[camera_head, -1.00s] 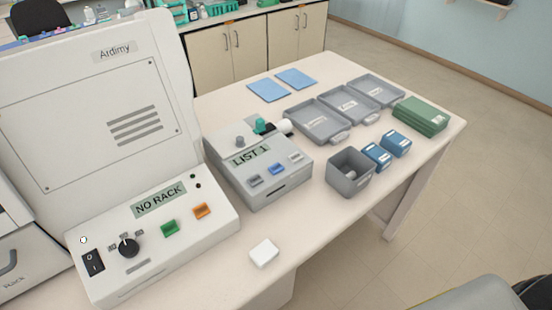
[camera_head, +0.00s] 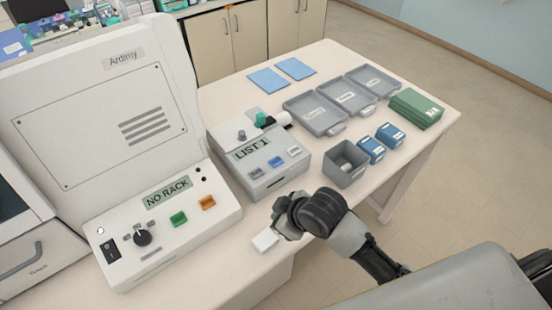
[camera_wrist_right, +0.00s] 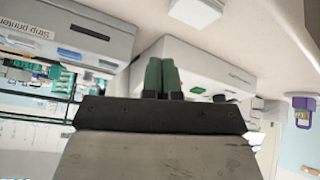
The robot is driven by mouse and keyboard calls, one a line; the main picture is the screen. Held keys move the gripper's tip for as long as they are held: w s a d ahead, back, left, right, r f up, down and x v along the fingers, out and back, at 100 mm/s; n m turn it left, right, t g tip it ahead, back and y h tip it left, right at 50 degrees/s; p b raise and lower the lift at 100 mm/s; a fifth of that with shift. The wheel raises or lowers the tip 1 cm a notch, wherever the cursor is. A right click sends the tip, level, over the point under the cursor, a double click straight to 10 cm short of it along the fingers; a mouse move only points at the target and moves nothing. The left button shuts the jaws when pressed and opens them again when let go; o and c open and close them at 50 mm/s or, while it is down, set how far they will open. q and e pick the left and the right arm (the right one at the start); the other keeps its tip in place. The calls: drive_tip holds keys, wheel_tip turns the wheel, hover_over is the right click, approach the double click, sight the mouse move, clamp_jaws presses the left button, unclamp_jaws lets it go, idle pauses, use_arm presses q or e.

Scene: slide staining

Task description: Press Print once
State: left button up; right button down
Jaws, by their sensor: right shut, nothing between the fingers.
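The label printer (camera_head: 262,185) is a grey box on the table with a "LIST 1" display and a row of three buttons: a dark grey one, a blue one (camera_head: 277,162) and a pale one. The button lettering is too small to read. My right gripper (camera_head: 279,222) is in front of the printer, apart from it and near the small white block. In the right wrist view its green fingertips (camera_wrist_right: 161,76) are shut with nothing between them, and the box marked "Strip printer" (camera_wrist_right: 75,35) shows at upper left. My left gripper is not in view.
The large Ardimy machine (camera_head: 95,110), showing "NO RACK", stands left of the printer. A small white block (camera_head: 265,240) lies in front. A grey bin (camera_head: 345,178), blue boxes (camera_head: 371,150), grey trays (camera_head: 318,117) and a green stack (camera_head: 416,110) are to the right.

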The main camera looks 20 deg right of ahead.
drive_tip(key=w+r+n+y, duration=0.1)
drive_tip(key=w+r+n, duration=0.3)
drive_tip(key=w, duration=0.6)
wheel_tip(320, 180, up, 6)
drive_tip(key=n+t, duration=0.2)
hover_over(275, 163)
drive_tip(key=shift+d+f, duration=0.1)
wheel_tip(275, 163, down, 7)
drive_tip(key=b, duration=0.7)
drive_tip(key=shift+f+b, duration=0.3)
drive_tip(key=shift+f, duration=0.6)
drive_tip(key=shift+f, duration=0.15)
drive_tip(key=shift+f, duration=0.25)
